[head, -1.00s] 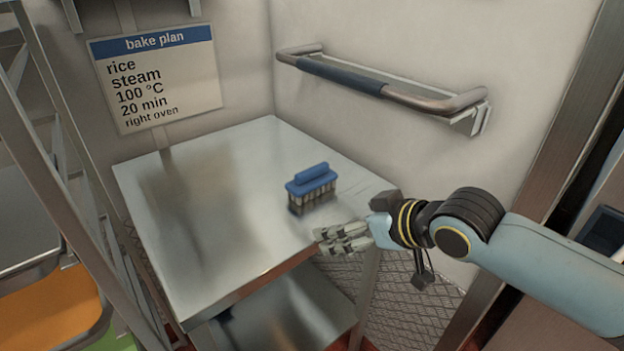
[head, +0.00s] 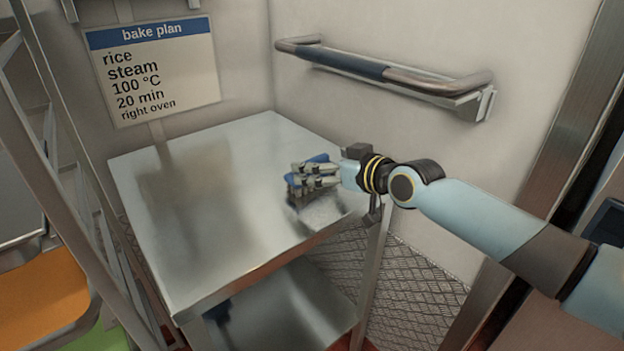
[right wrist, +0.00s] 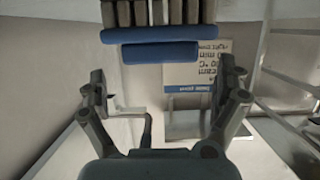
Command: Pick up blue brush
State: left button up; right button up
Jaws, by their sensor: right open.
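The blue brush (head: 318,158) is on the steel table (head: 215,215), mostly hidden behind my right gripper in the head view. In the right wrist view its blue handle (right wrist: 160,52) and pale bristle blocks show at the top, upside down. My right gripper (head: 292,182) is over the table at the brush. In the right wrist view my right gripper (right wrist: 165,82) is open, with fingers spread on both sides and nothing between them. The brush lies ahead of the fingertips in that view. My left gripper is not in view.
A rail with a blue grip (head: 385,72) runs along the wall behind the table. A bake plan sign (head: 155,70) hangs at the back left. A metal rack (head: 60,150) with trays stands at the left. The table's left half is clear.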

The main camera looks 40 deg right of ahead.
jog(key=x, duration=0.2)
jog(key=shift+w+f, duration=0.1)
jog(key=shift+w, duration=0.15)
jog(key=shift+s, duration=0.1)
jog(key=c, duration=1.3)
